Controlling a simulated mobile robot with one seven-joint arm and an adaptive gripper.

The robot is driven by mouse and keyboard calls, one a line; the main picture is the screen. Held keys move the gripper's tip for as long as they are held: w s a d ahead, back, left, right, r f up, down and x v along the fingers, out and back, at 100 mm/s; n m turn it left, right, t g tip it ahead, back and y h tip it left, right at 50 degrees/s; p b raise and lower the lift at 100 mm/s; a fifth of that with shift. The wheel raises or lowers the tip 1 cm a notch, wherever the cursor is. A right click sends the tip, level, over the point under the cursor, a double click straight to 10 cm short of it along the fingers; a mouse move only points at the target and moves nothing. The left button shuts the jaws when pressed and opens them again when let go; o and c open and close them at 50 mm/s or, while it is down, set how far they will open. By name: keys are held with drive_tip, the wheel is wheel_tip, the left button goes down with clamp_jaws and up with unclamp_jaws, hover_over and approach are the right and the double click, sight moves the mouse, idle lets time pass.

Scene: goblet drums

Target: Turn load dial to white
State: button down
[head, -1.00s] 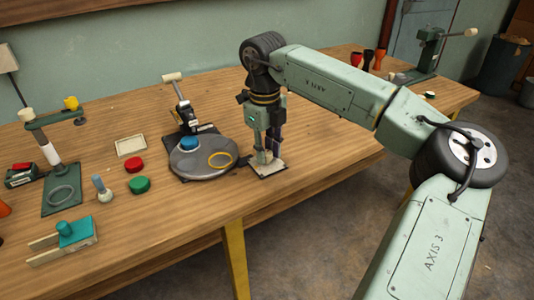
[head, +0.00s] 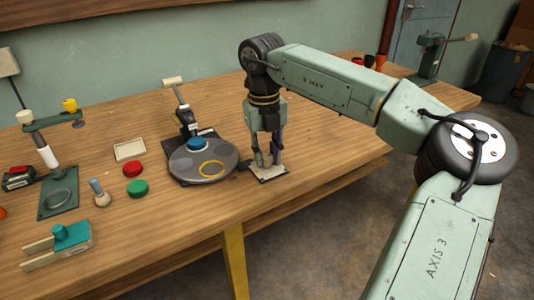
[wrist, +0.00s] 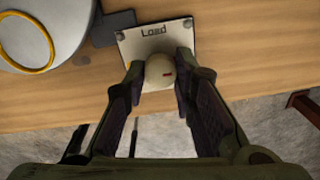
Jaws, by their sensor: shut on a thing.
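The load dial is a round, cream-coloured knob (wrist: 157,70) with a small red mark on its top, right of its middle in the wrist view. It stands on a pale square plate (wrist: 128,46) lettered "Load", with dark screws at its corners. The plate also shows in the head view (head: 270,178), near the table's front edge. My gripper (head: 265,161) points straight down over the plate. Its two fingers are closed on opposite sides of the knob. In the head view the fingers hide the knob. I see no white mark on the plate; part of it is hidden.
A grey round turntable (head: 203,163) with a blue knob (head: 195,142) and a yellow ring stands just left of the plate. Red (head: 132,168) and green (head: 137,188) discs lie further left.

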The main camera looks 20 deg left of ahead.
sight(265, 158)
drive_tip(key=c, duration=1.3)
unclamp_jaws()
wheel_tip(265, 158, up, 12)
drive_tip(key=shift+s+a+r, duration=0.1)
drive_tip(key=shift+s+a, duration=0.05)
